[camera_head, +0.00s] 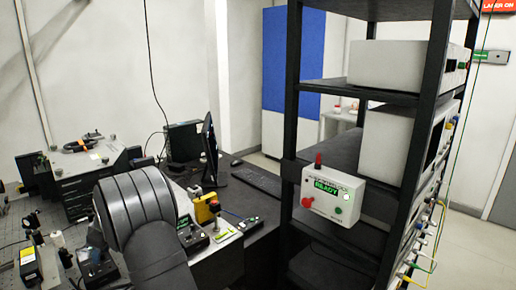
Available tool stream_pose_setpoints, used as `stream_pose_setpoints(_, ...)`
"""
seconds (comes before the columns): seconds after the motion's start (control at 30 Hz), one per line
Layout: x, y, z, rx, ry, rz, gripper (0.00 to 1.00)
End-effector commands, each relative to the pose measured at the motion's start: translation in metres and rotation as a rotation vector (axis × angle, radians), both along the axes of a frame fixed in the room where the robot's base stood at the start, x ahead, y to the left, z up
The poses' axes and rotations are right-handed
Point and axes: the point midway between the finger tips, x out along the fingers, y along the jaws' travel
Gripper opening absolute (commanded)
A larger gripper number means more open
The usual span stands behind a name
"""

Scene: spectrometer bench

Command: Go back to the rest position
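A large dark, ribbed, rounded link of my own arm fills the lower left of the head view, in front of the bench. My gripper is not visible in this view, so its fingers and anything in them are hidden. The arm link covers part of the optical bench (18,214) and the desk behind it.
A black rack (293,120) with white instruments and a control box reading READY (332,195) stands at right. A monitor (210,148), a keyboard (258,181) and a yellow device (206,208) sit on the desk. Small optics crowd the left bench. Cables hang at the rack's right side.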

Motion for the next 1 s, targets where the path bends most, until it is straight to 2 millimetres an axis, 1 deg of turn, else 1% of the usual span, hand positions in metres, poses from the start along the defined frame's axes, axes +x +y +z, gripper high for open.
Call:
stream_pose_setpoints(0.4, -0.0023, 0.0005, 0.0006, 0.000, -0.001, -0.274, 0.39)
stream_pose_setpoints(1.0, -0.0042, 0.0018, 0.0004, 0.000, 0.000, -0.617, 0.39)
